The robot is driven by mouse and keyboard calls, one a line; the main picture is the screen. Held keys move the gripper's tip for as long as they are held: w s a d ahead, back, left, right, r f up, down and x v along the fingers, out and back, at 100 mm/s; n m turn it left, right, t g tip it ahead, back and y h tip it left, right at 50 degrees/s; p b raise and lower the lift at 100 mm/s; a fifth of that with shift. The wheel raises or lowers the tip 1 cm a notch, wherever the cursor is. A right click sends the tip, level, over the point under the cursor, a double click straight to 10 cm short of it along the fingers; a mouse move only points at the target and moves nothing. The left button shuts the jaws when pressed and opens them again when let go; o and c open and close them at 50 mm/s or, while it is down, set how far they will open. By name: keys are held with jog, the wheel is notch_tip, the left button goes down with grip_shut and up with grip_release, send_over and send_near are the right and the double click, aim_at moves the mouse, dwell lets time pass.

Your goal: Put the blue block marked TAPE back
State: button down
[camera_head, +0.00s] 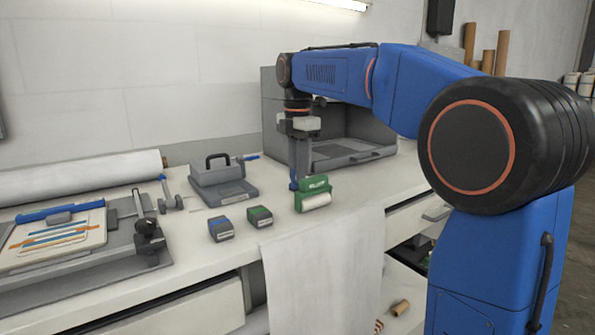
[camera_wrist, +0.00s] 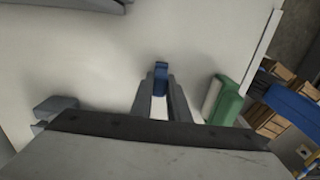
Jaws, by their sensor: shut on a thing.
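My gripper (camera_head: 295,178) points down above the white worktop, just behind and left of a green block. It is shut on a narrow blue thing (camera_wrist: 160,72), held between the fingertips; its blue side also shows in the head view (camera_head: 293,184). No marking on it can be read, so I cannot tell whether it is the block marked TAPE. Whether its lower end touches the worktop is unclear. A small dark block with a blue top and pale label (camera_head: 220,229) stands at the front edge; its lettering is too small to read.
The green block (camera_head: 314,187) with a white roll is close beside my gripper. A dark block with a green top (camera_head: 259,216) stands at the front edge. A grey handled press (camera_head: 222,185) is to the left, a grey open box (camera_head: 350,140) behind. White sheet (camera_head: 325,270) hangs in front.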

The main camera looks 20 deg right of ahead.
jog(key=shift+f, duration=0.15)
jog(key=c, duration=1.7)
grip_release()
notch_tip(320, 180, up, 12)
jog(key=shift+r, duration=0.15)
